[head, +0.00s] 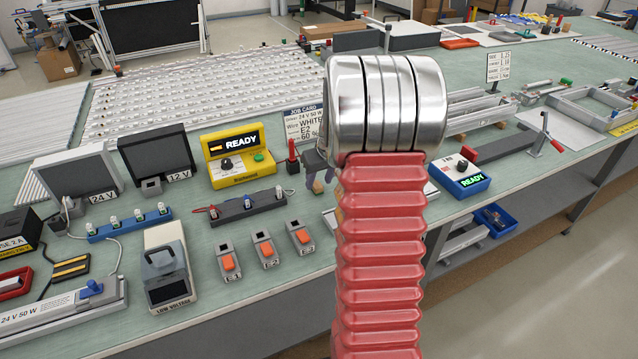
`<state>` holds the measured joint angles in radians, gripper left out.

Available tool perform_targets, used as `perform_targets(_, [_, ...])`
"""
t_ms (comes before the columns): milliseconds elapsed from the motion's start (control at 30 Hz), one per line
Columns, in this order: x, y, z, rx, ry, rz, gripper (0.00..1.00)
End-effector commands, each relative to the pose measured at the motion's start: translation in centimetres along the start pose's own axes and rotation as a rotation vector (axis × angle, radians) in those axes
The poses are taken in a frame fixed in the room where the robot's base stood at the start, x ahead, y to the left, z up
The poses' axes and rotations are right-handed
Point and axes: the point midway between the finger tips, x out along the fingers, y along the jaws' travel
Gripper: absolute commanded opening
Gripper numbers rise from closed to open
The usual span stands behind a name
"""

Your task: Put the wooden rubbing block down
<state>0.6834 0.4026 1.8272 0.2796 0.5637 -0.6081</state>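My own red ribbed arm with its silver joint fills the middle of the head view and hides much of the bench behind it. My gripper (319,177) shows only in part, as dark grey-purple fingers just left of the arm, below the job card. A small tan piece, which looks like the wooden rubbing block (318,187), shows at the fingertips. The arm cuts off the view there. I cannot tell whether the fingers press on the block, or whether it touches the bench.
The green bench (205,300) holds a yellow READY box (237,155), a blue READY box (460,175), a dark terminal strip (246,205), orange switches (267,250) and a job card (305,124). A red-handled clamp (545,135) stands at right. Bare bench shows in front of the switches.

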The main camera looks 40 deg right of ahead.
Motion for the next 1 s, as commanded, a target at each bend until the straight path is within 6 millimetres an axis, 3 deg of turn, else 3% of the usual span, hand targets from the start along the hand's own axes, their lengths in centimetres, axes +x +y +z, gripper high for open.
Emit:
perform_targets(500, [-8.0,0.0,0.0,0.0,0.002,0.0,0.4])
perform_targets(700, [-9.3,-0.1,0.0,0.0,0.0,-0.001,0.4])
perform_targets(1000, [-9.3,-0.1,0.0,0.0,-0.001,-0.001,0.4])
